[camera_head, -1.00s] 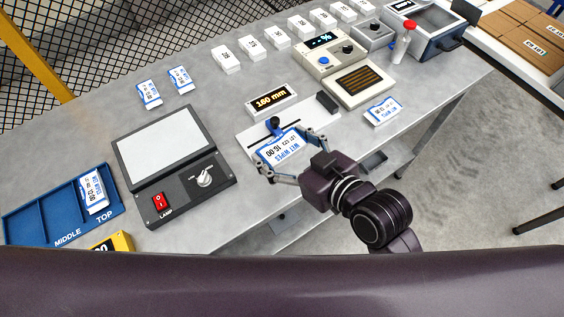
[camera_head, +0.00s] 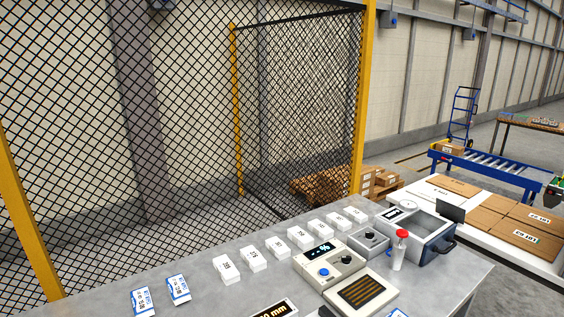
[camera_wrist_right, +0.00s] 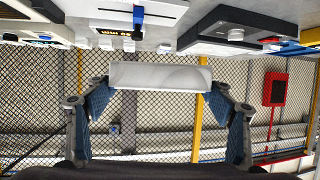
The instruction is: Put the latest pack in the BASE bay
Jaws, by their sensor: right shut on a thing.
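My right gripper (camera_wrist_right: 158,88) is shut on a white pack (camera_wrist_right: 160,76) in the right wrist view. The pack lies across between the two fingertips, and its label is not readable from here. Two blue-and-white packs, one (camera_head: 146,301) and another (camera_head: 178,290), stand on the grey bench at the lower left of the head view. Another pack (camera_head: 397,313) is cut off at the bottom edge. The tray with the bays is outside the head view. My left gripper is in neither view.
A mesh fence (camera_head: 180,150) rises behind the bench. The wrist view shows a display (camera_wrist_right: 118,33) and a dark-edged panel device (camera_wrist_right: 245,38).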

